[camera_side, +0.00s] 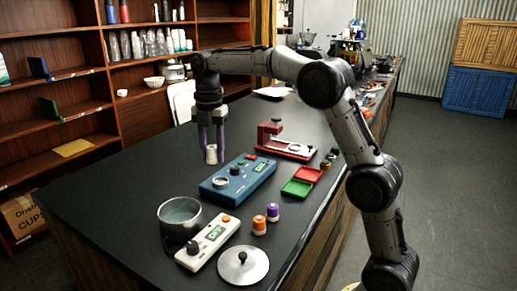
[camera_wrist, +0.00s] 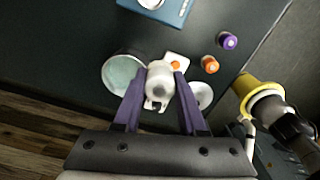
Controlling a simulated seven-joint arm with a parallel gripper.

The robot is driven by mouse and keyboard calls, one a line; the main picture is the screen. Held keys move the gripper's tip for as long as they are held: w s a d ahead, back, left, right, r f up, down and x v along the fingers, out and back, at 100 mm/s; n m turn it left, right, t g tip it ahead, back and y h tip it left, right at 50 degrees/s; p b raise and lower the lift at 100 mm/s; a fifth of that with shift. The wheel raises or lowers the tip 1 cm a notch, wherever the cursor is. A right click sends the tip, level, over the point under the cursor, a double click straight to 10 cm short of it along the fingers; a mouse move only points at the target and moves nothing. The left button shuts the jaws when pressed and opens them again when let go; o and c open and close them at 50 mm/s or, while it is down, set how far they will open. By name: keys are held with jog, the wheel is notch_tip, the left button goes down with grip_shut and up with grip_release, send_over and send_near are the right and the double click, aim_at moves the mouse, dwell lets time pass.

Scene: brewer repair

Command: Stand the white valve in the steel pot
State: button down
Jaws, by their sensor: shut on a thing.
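The white valve (camera_side: 211,156) is held upright between the purple fingers of my gripper (camera_side: 212,146), which is shut on it, above the dark counter. In the wrist view the valve (camera_wrist: 159,86) sits between the fingertips (camera_wrist: 161,77). The steel pot (camera_side: 180,222) stands open on the counter, in front of and below the valve in the side view. In the wrist view the pot (camera_wrist: 113,72) lies just left of the valve, partly hidden by a finger. The valve is apart from the pot.
A white device with a display (camera_side: 208,243) stands right beside the pot. A round steel lid (camera_side: 243,265), orange (camera_side: 259,225) and purple (camera_side: 273,212) spools, a blue device (camera_side: 238,178), and green (camera_side: 297,188) and red (camera_side: 308,174) trays lie further right. The counter's left part is clear.

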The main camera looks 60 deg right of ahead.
jog(key=shift+w+a+f+n, duration=0.35)
jog(key=shift+w+a+f, duration=0.5)
jog(key=shift+a+f, duration=0.8)
jog(key=shift+w+a+f+n, duration=0.4)
jog(key=shift+w+a+f, duration=0.5)
jog(key=shift+a+f, duration=0.7)
jog(key=shift+w+a+f+n, duration=0.35)
jog(key=shift+w+a+f, duration=0.5)
jog(key=shift+a+f, duration=0.8)
jog(key=shift+d+f, duration=0.15)
jog(key=shift+f, duration=0.65)
jog(key=shift+d+f, duration=0.1)
jog(key=shift+f, duration=0.65)
jog(key=shift+f, duration=0.35)
jog(key=shift+f, duration=0.3)
jog(key=shift+f, duration=0.65)
jog(key=shift+f, duration=0.55)
